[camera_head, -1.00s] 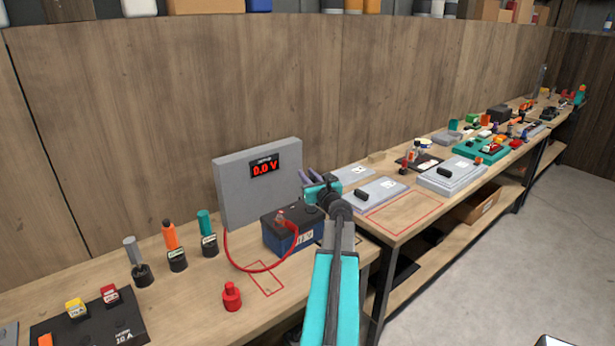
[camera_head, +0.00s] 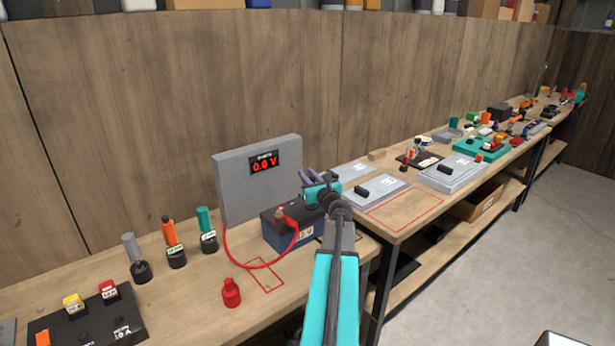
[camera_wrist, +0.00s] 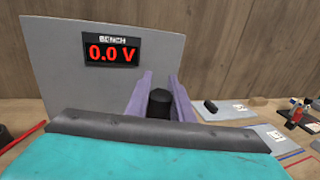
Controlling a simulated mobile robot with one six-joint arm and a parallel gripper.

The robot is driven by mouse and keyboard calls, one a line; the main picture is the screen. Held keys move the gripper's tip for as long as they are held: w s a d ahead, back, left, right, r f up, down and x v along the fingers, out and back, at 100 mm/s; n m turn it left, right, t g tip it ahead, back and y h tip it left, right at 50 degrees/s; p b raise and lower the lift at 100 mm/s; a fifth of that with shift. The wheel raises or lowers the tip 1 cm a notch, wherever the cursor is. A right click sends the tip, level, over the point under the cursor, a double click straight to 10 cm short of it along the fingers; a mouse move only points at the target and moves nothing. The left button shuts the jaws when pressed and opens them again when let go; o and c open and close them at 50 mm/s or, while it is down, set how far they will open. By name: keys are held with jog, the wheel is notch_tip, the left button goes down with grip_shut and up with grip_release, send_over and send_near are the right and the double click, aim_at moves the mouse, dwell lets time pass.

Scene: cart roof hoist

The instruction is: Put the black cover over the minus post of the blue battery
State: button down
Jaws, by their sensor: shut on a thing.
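The blue battery (camera_head: 275,236) with a dark top stands on the bench in front of the grey meter panel. A red lead ends at a post on its top (camera_head: 281,213). My gripper (camera_head: 308,178) is over the right back part of the battery, with purple fingers. In the wrist view the fingers are shut on the black cover (camera_wrist: 160,102), an upright dark cylinder. The minus post cannot be made out; my gripper and arm hide that side. I cannot tell whether the cover touches the battery.
The meter panel (camera_head: 236,185) reads 0.0 V and stands close behind the battery. A red cover (camera_head: 231,292) stands on the bench in front, near a red outlined rectangle (camera_head: 266,275). Tools in holders (camera_head: 172,242) stand at left. A second bench (camera_head: 405,212) runs off right.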

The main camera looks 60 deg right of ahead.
jog(key=shift+f+b, duration=1.25)
jog(key=shift+f, duration=0.25)
jog(key=c, duration=1.5)
grip_release()
jog(key=shift+o, duration=0.2)
jog(key=shift+s, duration=0.2)
jog(key=p+v, duration=0.2)
jog(key=v, duration=1.1)
jog(key=shift+s+r, duration=0.15)
jog(key=shift+s, duration=0.1)
jog(key=shift+a, duration=0.15)
